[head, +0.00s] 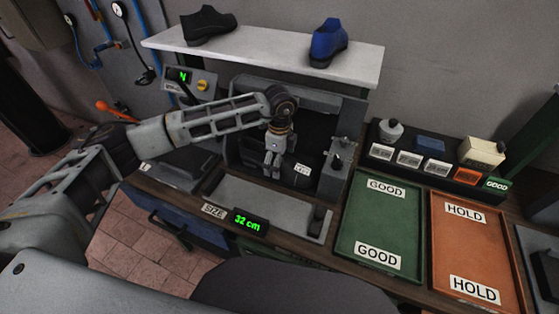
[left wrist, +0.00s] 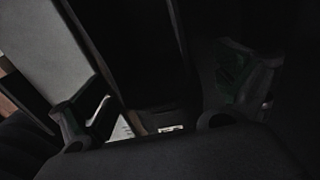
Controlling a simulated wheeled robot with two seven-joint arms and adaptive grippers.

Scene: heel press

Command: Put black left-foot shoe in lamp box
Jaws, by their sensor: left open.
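A black shoe (head: 207,25) lies on the white shelf at the back left; I cannot tell which foot it is for. A dark, open-fronted box (head: 345,150), apparently the lamp box, stands below the shelf. My left gripper (head: 272,170) points down at the mouth of this box, beside a small white label. Its two fingers stand apart in the left wrist view (left wrist: 155,115), with dark surfaces around them. That view is too dark to tell whether a shoe is between them. The box's inside is mostly dark and partly hidden by my arm. My right gripper is not in view.
A blue shoe (head: 328,43) sits on the shelf (head: 265,62). A green GOOD tray (head: 380,222) and an orange HOLD tray (head: 475,245) lie empty at the right. A size gauge reading 32 cm (head: 250,222) is in front. Small containers stand behind the trays.

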